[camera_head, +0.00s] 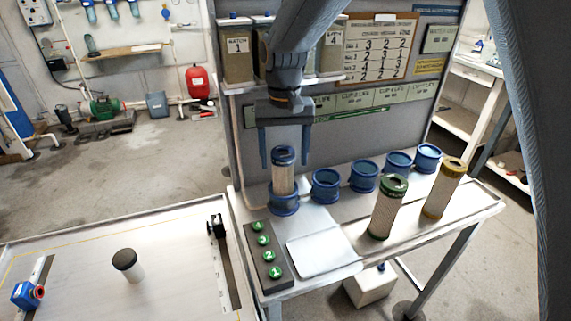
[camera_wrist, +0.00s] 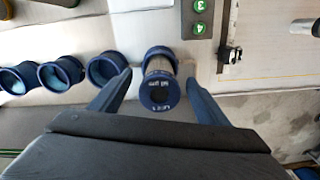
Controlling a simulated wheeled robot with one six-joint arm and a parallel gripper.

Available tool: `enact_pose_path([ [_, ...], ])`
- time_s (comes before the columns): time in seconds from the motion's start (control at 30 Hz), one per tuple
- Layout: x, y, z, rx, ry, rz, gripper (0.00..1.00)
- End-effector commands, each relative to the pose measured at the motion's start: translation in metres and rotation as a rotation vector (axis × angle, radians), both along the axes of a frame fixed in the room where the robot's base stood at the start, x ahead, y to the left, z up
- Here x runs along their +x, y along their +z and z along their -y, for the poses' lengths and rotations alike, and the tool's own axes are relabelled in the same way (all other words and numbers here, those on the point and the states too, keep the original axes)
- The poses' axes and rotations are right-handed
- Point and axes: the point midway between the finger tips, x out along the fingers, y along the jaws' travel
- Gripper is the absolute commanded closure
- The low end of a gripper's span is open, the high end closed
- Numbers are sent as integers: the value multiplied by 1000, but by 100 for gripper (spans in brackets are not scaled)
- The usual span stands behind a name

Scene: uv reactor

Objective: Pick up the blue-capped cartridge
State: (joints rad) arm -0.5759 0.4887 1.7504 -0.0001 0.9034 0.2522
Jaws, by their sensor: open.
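The blue-capped cartridge (camera_head: 283,171) stands upright in the leftmost blue ring holder (camera_head: 284,204) on the bench. Its pale body shows between cap and holder. My gripper (camera_head: 284,165) is above the holder, pointing down, with its two blue fingers spread apart. In the wrist view the cap (camera_wrist: 160,96) lies between the open fingers (camera_wrist: 160,90), with a gap on each side. The fingers do not visibly touch the cartridge.
Several empty blue holders (camera_head: 325,185) stand in a row to the right. A green-capped cartridge (camera_head: 388,207) and a yellow-capped cartridge (camera_head: 444,188) stand in front. A numbered button panel (camera_head: 265,256) and a white plate (camera_head: 322,256) are near. A backboard (camera_head: 350,120) rises behind.

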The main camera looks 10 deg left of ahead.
Motion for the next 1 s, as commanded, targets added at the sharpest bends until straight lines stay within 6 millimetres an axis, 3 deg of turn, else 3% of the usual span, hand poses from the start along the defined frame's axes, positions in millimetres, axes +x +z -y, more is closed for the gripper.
enact_pose_path([
  [0.43,2,-32,-3,-2,2,-2,31],
  [0.8,7,-73,-5,0,2,-1,31],
  [1.0,7,-78,-5,0,2,1,31],
])
